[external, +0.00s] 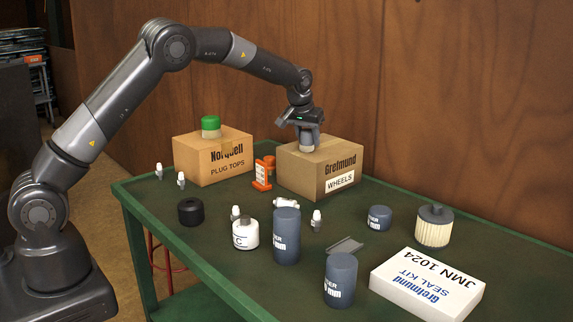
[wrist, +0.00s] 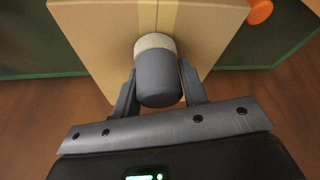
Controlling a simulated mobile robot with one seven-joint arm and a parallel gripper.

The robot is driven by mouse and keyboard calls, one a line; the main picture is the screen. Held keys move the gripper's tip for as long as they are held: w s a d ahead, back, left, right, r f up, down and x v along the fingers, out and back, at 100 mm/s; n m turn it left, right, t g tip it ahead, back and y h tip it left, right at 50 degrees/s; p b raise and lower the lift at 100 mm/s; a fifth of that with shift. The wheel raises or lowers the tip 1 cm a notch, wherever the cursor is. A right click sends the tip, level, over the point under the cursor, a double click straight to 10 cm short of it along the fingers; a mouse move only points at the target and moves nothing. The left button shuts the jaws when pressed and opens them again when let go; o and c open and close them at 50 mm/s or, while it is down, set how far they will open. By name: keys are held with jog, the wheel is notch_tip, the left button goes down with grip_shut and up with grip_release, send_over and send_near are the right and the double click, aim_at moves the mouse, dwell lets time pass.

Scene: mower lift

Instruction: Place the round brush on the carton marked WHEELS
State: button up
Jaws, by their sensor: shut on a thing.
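The round brush, a grey cylinder with a cream bristle end, is between the fingers of my gripper (external: 308,132). The brush shows clearly in the wrist view (wrist: 157,82), bristle end pointing away from the gripper; in the external view it is partly hidden by the fingers. The carton marked WHEELS (external: 312,181) stands at the back of the green table, and its taped top shows in the wrist view (wrist: 100,35). The brush is over the top of this carton, roughly upright. I cannot tell whether the bristles touch the cardboard.
The PLUG TOPS carton (external: 212,163) with a green-topped item (external: 211,124) stands to the left. An orange object (external: 262,175) stands between the cartons. Several dark cylinders, small white pieces, a pleated filter (external: 434,228) and a white SEAL KIT box (external: 425,285) occupy the table's front and right.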

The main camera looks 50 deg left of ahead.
jog(key=shift+f, duration=0.15)
jog(key=o, duration=1)
